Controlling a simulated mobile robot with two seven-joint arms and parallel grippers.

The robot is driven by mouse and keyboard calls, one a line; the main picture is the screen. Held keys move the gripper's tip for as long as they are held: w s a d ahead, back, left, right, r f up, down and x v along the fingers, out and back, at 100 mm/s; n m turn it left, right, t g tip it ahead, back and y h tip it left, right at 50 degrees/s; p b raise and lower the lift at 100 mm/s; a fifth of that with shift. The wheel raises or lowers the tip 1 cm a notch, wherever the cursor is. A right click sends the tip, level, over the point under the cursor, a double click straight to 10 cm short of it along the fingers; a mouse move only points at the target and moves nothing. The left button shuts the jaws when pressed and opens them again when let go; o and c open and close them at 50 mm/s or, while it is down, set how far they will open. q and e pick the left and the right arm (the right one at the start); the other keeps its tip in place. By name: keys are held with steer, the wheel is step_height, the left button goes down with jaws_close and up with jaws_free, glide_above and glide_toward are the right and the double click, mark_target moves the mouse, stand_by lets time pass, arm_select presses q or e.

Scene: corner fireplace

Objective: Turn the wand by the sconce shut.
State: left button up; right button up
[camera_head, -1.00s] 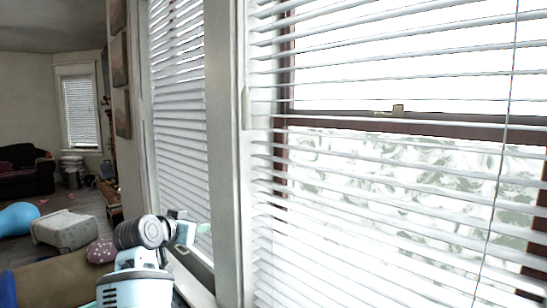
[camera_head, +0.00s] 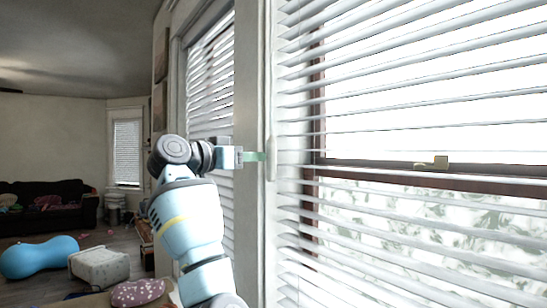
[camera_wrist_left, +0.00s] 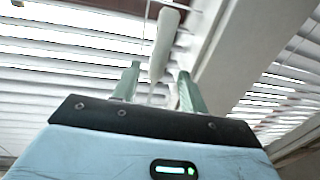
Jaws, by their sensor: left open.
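The wand is a slim white piece hanging at the left edge of the large blind, against the window post; it shows in the head view (camera_head: 271,157). In the left wrist view the wand (camera_wrist_left: 164,42) hangs between the two pale green fingers, with its thin lower end reaching down between them. My left gripper (camera_head: 261,157) is open at the wand's height, its fingertips pointing right at it. I cannot tell whether either finger touches it. I see no sconce for certain. My right gripper is out of view.
The large blind (camera_head: 400,137) has its slats tilted open, with bright window showing through. A white post (camera_head: 252,225) stands between it and a second blind (camera_head: 211,85). A dark sofa (camera_head: 50,218), blue cushion (camera_head: 38,257) and pale ottoman (camera_head: 98,267) are at the left.

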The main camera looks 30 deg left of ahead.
mark_target(271, 156)
arm_select(q)
steer(key=x, duration=0.5)
steer(key=shift+d, duration=0.1)
steer(key=shift+x, duration=1.2)
steer(key=c, duration=0.9)
steer(key=shift+f, duration=0.1)
